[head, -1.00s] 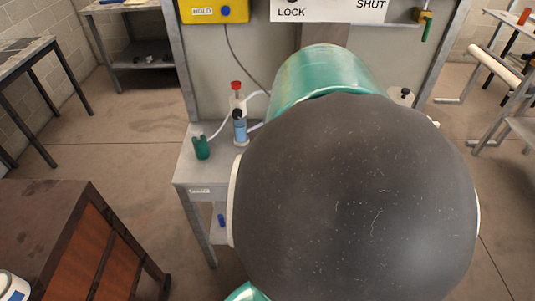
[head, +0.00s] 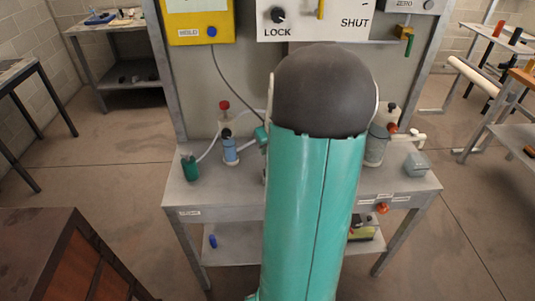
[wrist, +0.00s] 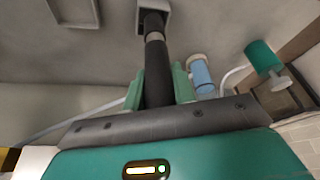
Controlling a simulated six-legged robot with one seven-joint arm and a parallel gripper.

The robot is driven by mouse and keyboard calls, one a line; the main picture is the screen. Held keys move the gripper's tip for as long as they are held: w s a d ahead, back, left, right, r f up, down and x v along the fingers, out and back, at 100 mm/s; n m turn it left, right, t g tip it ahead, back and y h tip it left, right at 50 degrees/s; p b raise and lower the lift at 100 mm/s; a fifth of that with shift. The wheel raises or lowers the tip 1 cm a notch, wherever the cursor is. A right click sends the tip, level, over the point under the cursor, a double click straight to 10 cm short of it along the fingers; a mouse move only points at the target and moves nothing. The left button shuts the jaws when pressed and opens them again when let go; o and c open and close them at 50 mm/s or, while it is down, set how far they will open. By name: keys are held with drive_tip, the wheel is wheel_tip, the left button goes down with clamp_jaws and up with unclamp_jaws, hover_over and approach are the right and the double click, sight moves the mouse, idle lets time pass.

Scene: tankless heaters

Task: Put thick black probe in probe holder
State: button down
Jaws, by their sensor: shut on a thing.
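In the wrist view, my gripper (wrist: 157,76) has its green fingers shut on a thick black probe (wrist: 156,72). The probe has a pale ring near its far end and points away from the palm. That end meets a grey square block (wrist: 165,14) at the top edge, which may be the probe holder. I cannot tell whether the probe is inside it, against it or in front of it. In the head view, my arm hides the probe and most of the gripper.
A green cup (head: 190,168), a blue bottle (head: 229,148) and a red-capped bottle (head: 224,115) stand on the bench (head: 225,193), left of my arm, with white tubing. A brown cabinet (head: 45,250) stands at lower left.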

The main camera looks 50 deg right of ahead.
drive_tip(key=shift+s+x, duration=0.2)
drive_tip(key=shift+x, duration=0.75)
drive_tip(key=shift+s+x, duration=0.2)
drive_tip(key=shift+x, duration=0.75)
drive_tip(key=shift+f, duration=0.2)
drive_tip(key=c, duration=1.1)
unclamp_jaws()
drive_tip(key=shift+f, duration=0.1)
drive_tip(key=shift+c, duration=0.2)
drive_tip(key=v, duration=1.2)
drive_tip(key=shift+r, duration=0.2)
drive_tip(key=shift+w+a, duration=0.1)
drive_tip(key=shift+a, duration=0.05)
